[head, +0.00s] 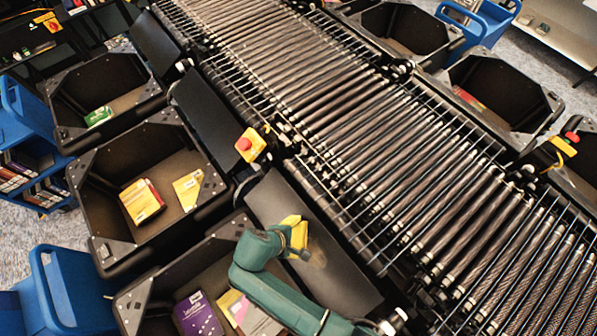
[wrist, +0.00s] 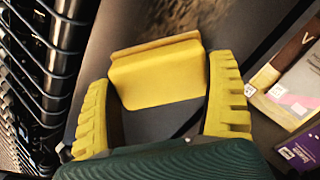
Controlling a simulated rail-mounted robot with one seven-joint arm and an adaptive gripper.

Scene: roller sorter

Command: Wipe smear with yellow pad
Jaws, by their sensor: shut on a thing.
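My gripper (wrist: 160,92) has yellow ribbed fingers and is shut on the yellow pad (wrist: 156,72), a block with a raised lip along its far edge. In the head view my gripper (head: 295,236) is over a dark sloping chute panel (head: 345,282) beside the rollers. Pad and fingers are both yellow there and hard to tell apart. A brownish smear (wrist: 188,16) lies on the panel just beyond the pad in the wrist view. It also shows as a dull brown patch (head: 318,257) right of my gripper. The pad may hide part of it. Contact between pad and panel cannot be told.
The roller conveyor (head: 400,150) with wire rails runs along the panel's right side. A black bin (head: 222,262) with books stands to the left of the panel. A red stop button (head: 243,144) on a yellow box is above the panel. More bins (head: 100,250) line the left.

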